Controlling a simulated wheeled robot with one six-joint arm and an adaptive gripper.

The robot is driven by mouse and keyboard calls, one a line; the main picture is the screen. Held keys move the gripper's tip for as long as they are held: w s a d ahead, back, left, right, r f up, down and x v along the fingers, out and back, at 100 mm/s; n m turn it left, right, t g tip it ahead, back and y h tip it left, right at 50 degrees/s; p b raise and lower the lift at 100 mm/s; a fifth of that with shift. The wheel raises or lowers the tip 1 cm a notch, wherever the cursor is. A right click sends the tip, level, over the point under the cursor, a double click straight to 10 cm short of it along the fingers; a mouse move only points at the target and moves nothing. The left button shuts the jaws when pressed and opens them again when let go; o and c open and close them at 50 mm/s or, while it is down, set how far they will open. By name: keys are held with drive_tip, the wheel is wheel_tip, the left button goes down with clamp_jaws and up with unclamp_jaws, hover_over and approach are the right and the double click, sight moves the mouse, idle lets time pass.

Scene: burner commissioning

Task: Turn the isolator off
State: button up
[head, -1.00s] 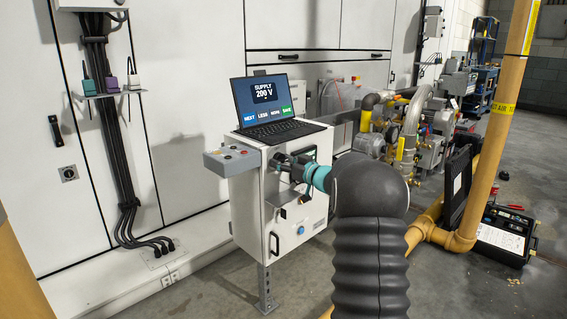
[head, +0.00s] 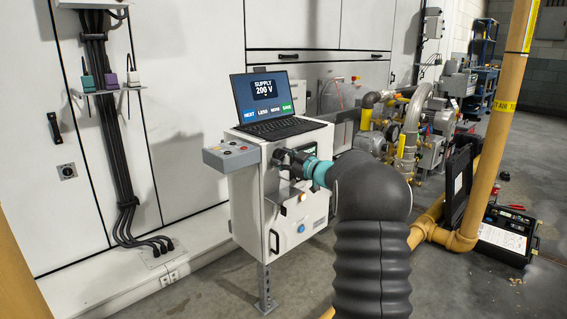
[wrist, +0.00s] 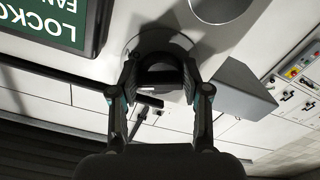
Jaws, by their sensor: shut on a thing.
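The isolator's black rotary handle (wrist: 158,82) sits on a round grey plate on the white control box (head: 283,235). In the wrist view, my gripper (wrist: 160,88) has one finger on each side of the handle and is shut on it. In the head view, my gripper (head: 282,157) is at the upper front of the box and hides the isolator there. The handle's on or off marking cannot be read.
A green lockout sign (wrist: 58,22) is beside the isolator. A laptop (head: 265,105) showing "SUPPLY 200 V" stands on the box. A grey button box (head: 232,156) juts out at its left. Pipes and a yellow post (head: 500,110) stand at the right.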

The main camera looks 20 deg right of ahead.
drive_tip(key=n+b, duration=0.2)
drive_tip(key=n, duration=0.1)
drive_tip(key=shift+f+n, duration=0.1)
drive_tip(key=shift+n, duration=0.3)
drive_tip(key=n+b, duration=0.2)
drive_tip(key=n, duration=0.1)
drive_tip(key=shift+d+n, duration=0.1)
drive_tip(key=shift+n, duration=0.2)
drive_tip(key=n+b, duration=0.2)
drive_tip(key=n, duration=0.1)
drive_tip(key=n+b, duration=0.2)
drive_tip(key=shift+r, duration=0.25)
drive_tip(key=shift+n, duration=0.4)
drive_tip(key=o, duration=1.1)
